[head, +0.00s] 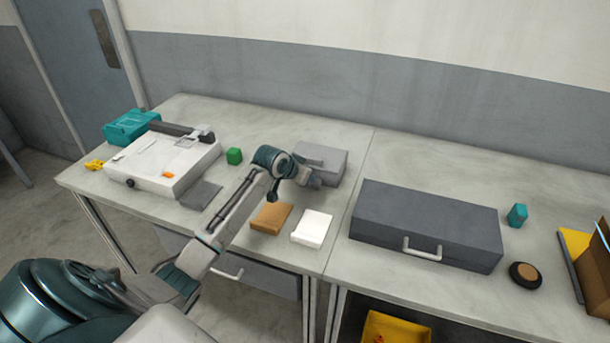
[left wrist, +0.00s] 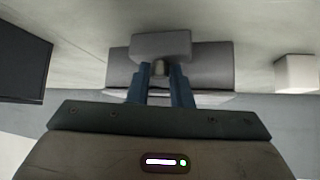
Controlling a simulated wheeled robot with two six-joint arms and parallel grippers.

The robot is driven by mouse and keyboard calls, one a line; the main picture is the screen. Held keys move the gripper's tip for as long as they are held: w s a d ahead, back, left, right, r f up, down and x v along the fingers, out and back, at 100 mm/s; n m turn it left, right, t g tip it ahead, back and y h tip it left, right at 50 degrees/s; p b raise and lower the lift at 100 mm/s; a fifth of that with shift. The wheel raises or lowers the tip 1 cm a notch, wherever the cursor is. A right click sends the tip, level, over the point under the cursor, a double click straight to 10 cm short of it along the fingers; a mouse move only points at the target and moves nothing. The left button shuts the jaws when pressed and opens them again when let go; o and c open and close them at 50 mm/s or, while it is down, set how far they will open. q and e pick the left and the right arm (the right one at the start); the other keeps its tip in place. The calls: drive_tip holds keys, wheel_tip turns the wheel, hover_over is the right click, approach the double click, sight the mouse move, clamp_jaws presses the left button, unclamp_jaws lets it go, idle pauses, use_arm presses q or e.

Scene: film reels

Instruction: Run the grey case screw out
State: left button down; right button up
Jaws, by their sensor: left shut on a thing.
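The small grey case (head: 328,160) stands near the back of the left table, partly hidden behind my left gripper. My left gripper (head: 314,180) is at its front left side. In the left wrist view, the grey case (left wrist: 210,62) lies straight ahead, with a paler grey block in front of it. The two blue fingers of the gripper (left wrist: 160,76) are shut on a small pale stub, seemingly the case screw (left wrist: 158,70). The screw's threads are hidden, so I cannot tell how far it is in. My right gripper is in neither view.
A large dark grey case with a handle (head: 425,225) stands to the right.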

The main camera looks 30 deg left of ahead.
use_arm(q)
drive_tip(key=shift+d+r+n+y+p, duration=0.2)
drive_tip(key=shift+n+y+p, duration=0.5)
drive_tip(key=shift+p, duration=0.5)
drive_tip(key=shift+d+r+n+y+p, duration=0.1)
drive_tip(key=shift+d+n+y+p, duration=0.3)
drive_tip(key=shift+n+p, duration=0.6)
drive_tip(key=shift+w+f+n+g+y+p, duration=0.1)
drive_tip(key=shift+n+g+y+p, duration=0.2)
drive_tip(key=shift+n+y+p, duration=0.7)
drive_tip(key=shift+w+d+f+n+g+y+p, duration=0.1)
drive_tip(key=shift+n+g+y+p, duration=0.2)
drive_tip(key=shift+n, duration=0.2)
drive_tip(key=shift+d+n+g+y+p, duration=0.1)
drive_tip(key=shift+n+y+p, duration=0.05)
drive_tip(key=shift+n+y, duration=0.3)
drive_tip(key=shift+n, duration=0.25)
drive_tip(key=c, duration=1.3)
unclamp_jaws()
drive_tip(key=shift+b+v, duration=1.2)
drive_tip(key=shift+v, duration=4.15)
